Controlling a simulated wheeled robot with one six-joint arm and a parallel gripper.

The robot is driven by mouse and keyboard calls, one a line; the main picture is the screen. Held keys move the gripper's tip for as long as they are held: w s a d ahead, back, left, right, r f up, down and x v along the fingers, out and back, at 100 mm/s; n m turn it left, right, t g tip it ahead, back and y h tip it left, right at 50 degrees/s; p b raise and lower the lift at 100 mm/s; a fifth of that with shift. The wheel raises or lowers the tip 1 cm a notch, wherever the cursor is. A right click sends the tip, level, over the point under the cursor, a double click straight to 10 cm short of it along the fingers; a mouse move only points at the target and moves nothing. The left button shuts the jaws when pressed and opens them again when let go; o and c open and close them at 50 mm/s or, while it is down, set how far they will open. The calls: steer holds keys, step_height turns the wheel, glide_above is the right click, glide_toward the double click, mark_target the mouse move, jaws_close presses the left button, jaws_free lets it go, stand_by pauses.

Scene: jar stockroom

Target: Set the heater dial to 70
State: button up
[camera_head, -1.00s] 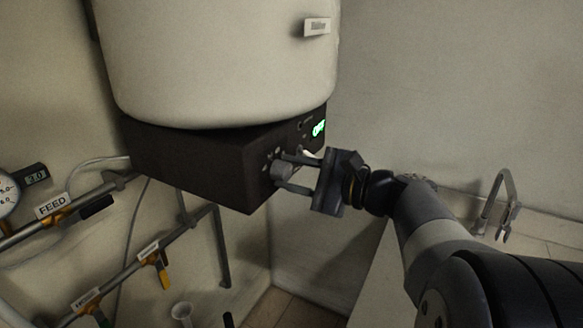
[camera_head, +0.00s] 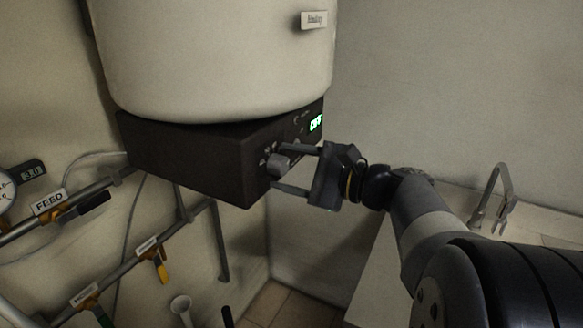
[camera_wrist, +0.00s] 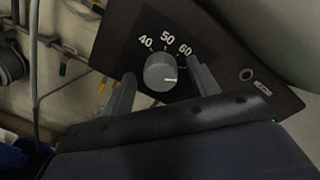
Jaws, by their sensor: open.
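The heater dial (camera_head: 280,163) is a grey round knob on the black heater box (camera_head: 190,158) under a large pale vessel. In the wrist view the dial (camera_wrist: 160,71) shows a white pointer mark aimed right and slightly down, past the 60 label (camera_wrist: 185,50). The labels 40 and 50 also show; no 70 label is visible, and my right finger covers part of that side. My gripper (camera_head: 280,168) is open, with one finger on each side of the dial. It also shows in the wrist view (camera_wrist: 160,84), where gaps appear between fingers and dial.
A green display (camera_head: 316,123) on the box seems to read OFF. Pipes with a FEED tag (camera_head: 48,202) and yellow-handled valves (camera_head: 161,270) are at left. A pale counter with a grey tap (camera_head: 492,198) is at right.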

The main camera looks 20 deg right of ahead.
steer(key=b+v, duration=0.2)
steer(key=v, duration=0.9)
steer(key=shift+w+a, duration=0.15)
stand_by(0.4)
steer(key=p+x, duration=0.2)
steer(key=x, duration=0.8)
steer(key=shift+w+a, duration=0.2)
steer(key=shift+d, duration=0.15)
